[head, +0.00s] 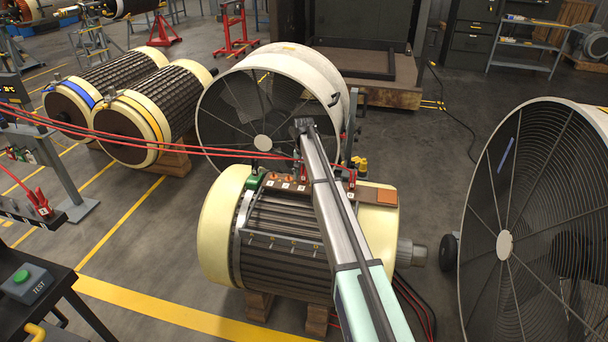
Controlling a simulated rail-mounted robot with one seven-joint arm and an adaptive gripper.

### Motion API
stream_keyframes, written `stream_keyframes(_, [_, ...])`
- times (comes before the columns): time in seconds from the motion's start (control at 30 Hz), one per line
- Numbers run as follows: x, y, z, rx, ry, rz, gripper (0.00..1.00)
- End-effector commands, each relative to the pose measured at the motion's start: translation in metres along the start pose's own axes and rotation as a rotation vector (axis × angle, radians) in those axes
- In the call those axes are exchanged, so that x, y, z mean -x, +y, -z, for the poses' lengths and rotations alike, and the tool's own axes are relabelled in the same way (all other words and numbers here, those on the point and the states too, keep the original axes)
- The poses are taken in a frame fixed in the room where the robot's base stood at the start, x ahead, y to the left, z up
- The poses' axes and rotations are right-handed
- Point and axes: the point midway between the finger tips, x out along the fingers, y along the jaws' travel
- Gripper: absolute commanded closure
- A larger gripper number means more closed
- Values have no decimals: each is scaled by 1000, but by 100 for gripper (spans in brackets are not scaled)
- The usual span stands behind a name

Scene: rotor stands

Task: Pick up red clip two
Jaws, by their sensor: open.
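My arm reaches up from the bottom of the head view over the cream-ended motor (222,222). My gripper (304,126) is at the dark far end of the arm, small and seen from behind; its fingers are hard to make out. It is open, and I see nothing held in it. A red clip (298,166) on a red cable shows just left of the arm, by the numbered terminal strip on the motor. Another red clip (351,181) stands right of the arm. A third red clip (41,203) is on a stand at the far left. I cannot read which is clip two.
Red cables (150,141) cross from the left stand (72,165) to the motor. A large drum fan (335,70) stands behind the motor and another fan (530,190) at right. Two ribbed rotors (175,95) lie at back left. A green test button (21,276) is at lower left.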

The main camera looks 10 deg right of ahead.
Motion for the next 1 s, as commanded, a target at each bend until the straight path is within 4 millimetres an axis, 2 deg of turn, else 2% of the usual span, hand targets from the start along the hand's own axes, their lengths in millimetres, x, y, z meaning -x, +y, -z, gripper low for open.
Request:
stream_keyframes(0.1, [0,0,0,0,0,0,43])
stream_keyframes(0.27, [0,0,0,0,0,0,99])
stream_keyframes(0.73, [4,0,0,0,0,0,100])
stream_keyframes(0.87, [12,0,0,0,0,0,100])
stream_keyframes(1.0, [29,0,0,0,2,1,100])
